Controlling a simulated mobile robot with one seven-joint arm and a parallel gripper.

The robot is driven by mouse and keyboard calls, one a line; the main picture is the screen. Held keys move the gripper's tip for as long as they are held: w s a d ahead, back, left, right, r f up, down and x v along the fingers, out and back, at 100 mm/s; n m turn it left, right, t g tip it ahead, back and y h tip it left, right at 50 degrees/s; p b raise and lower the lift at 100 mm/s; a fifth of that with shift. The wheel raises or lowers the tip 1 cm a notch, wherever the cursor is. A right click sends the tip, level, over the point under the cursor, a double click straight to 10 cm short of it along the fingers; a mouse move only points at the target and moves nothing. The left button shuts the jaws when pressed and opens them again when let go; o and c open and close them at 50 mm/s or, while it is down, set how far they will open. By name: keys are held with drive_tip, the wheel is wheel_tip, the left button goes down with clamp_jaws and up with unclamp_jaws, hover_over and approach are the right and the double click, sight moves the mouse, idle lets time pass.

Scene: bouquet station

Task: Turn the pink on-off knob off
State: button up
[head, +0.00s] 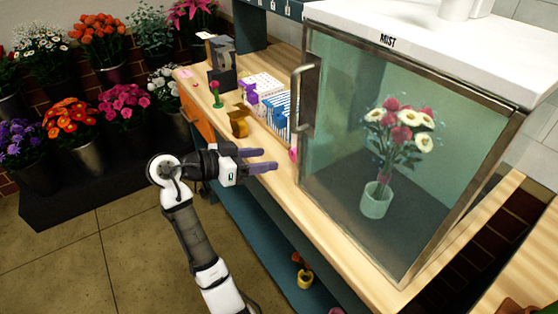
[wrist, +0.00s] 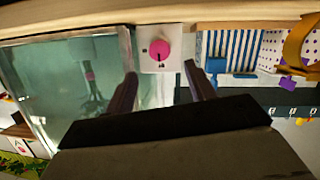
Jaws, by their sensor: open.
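The pink knob (wrist: 159,50) is round and sits on a small white plate (wrist: 174,64) in the wrist view. A dark pointer mark shows on its face, and the small labels around it are too small to read. In the head view the knob (head: 293,154) shows as a small pink spot at the left edge of the glass mist cabinet (head: 345,120). My gripper (head: 270,159) is open and empty, with its fingers pointing toward the knob. In the wrist view my gripper (wrist: 160,72) has one finger either side of the knob's line, apparently short of it.
The cabinet's metal handle (head: 297,95) stands out just above the knob. A blue-striped box (head: 276,107), an orange-yellow tape dispenser (head: 238,122) and a small flower (head: 215,93) stand on the wooden counter to the left. A vase (head: 376,200) with flowers is behind the glass.

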drive_tip(key=b+v, duration=0.1)
drive_tip(key=v, duration=0.5)
drive_tip(key=shift+s+a, duration=0.15)
